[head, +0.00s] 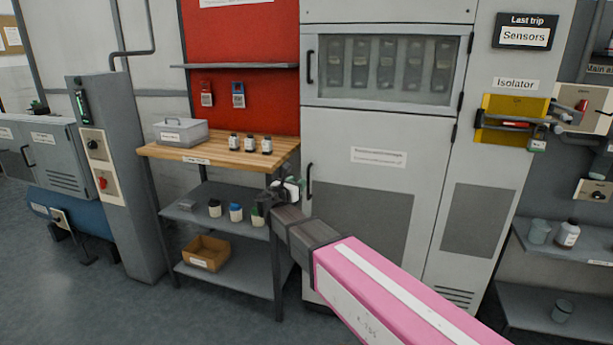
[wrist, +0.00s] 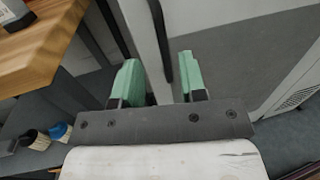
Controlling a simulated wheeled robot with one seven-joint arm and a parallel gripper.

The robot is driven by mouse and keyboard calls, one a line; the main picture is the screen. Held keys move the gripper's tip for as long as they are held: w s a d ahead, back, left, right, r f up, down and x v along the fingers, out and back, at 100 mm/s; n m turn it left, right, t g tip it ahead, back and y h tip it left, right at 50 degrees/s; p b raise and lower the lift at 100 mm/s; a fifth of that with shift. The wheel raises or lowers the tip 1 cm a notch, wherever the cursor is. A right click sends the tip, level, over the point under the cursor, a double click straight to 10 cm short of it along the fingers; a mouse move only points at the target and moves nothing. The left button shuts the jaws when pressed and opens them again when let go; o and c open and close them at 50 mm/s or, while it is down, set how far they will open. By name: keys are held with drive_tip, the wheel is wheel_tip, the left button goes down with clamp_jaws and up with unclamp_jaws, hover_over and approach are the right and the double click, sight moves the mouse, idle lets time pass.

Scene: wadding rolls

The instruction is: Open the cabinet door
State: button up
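The tall grey cabinet has a lower door (head: 360,215) with a black vertical handle (head: 309,181) on its left edge, and the door is shut. In the wrist view the handle (wrist: 160,42) appears in the gap between my fingers; I cannot tell whether it is within their reach. My gripper (head: 291,187) is in front of the door's left edge, beside the handle. In the wrist view its two green fingers (wrist: 159,78) are spread apart, with nothing clamped. The upper glass door (head: 385,68), with its own black handle (head: 310,67), is also shut.
A wood-topped workbench (head: 222,151) with bottles and a grey box stands close left of the gripper; its wooden edge (wrist: 45,45) shows in the wrist view. Its lower shelves hold jars and a cardboard box (head: 206,253). Shelves (head: 560,240) stand at right. Floor at left front is clear.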

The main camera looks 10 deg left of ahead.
drive_tip(key=x, duration=0.8)
drive_tip(key=shift+w+d+f, duration=0.1)
drive_tip(key=shift+w, duration=0.2)
clamp_jaws()
drive_tip(key=shift+s, duration=0.1)
